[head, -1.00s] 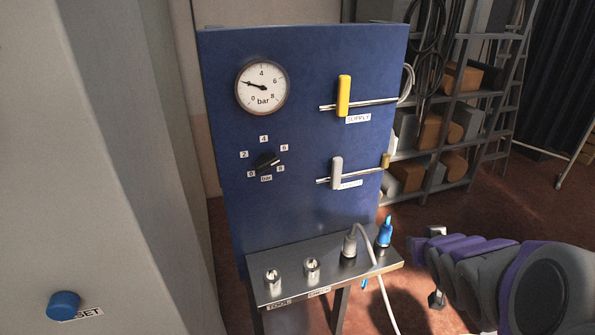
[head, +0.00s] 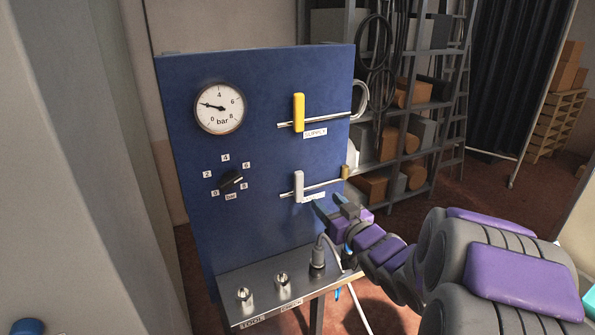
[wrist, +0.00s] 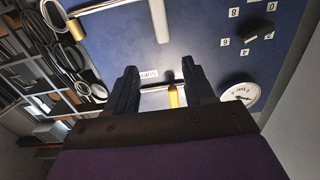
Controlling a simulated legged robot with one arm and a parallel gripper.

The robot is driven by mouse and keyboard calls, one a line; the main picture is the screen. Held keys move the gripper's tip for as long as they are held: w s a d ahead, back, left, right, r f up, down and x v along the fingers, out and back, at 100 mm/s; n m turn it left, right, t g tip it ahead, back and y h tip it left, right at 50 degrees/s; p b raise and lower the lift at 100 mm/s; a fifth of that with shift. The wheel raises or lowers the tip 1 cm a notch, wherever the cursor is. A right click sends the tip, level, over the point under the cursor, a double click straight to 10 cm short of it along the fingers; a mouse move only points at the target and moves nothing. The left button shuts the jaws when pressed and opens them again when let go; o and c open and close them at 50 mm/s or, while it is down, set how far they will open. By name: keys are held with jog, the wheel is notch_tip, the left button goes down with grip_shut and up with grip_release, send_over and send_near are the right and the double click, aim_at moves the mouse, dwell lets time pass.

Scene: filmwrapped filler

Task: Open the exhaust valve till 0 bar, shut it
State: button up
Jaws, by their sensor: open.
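The blue panel (head: 270,100) carries a grey lever (head: 298,187) on the lower pipe, most likely the exhaust valve; its label (head: 315,196) is too small to read. The lever stands upright, across its pipe. It also shows at the top of the wrist view (wrist: 159,20). The round gauge (head: 220,108) has its needle near 2 bar. My gripper (head: 327,203) is open and empty, just right of the grey lever's lower end in the head view, apparently not touching it. In the wrist view my gripper's fingers (wrist: 158,72) stand apart.
A yellow lever (head: 299,112) marked SUPPLY stands upright on the upper pipe. A black selector knob (head: 231,181) sits below the gauge. A steel shelf (head: 270,290) with sockets and a plugged hose (head: 318,255) juts out below. Storage racks (head: 440,110) stand behind at right.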

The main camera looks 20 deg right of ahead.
aim_at(301, 177)
jog(key=w+p, duration=0.1)
jog(key=w, duration=0.4)
jog(key=w+p, duration=0.2)
jog(key=w, duration=0.3)
jog(key=w+a+p, duration=0.1)
jog(key=w+p, duration=0.1)
jog(key=w, duration=0.3)
jog(key=shift+w, duration=0.35)
jog(key=shift+c, duration=0.2)
grip_shut()
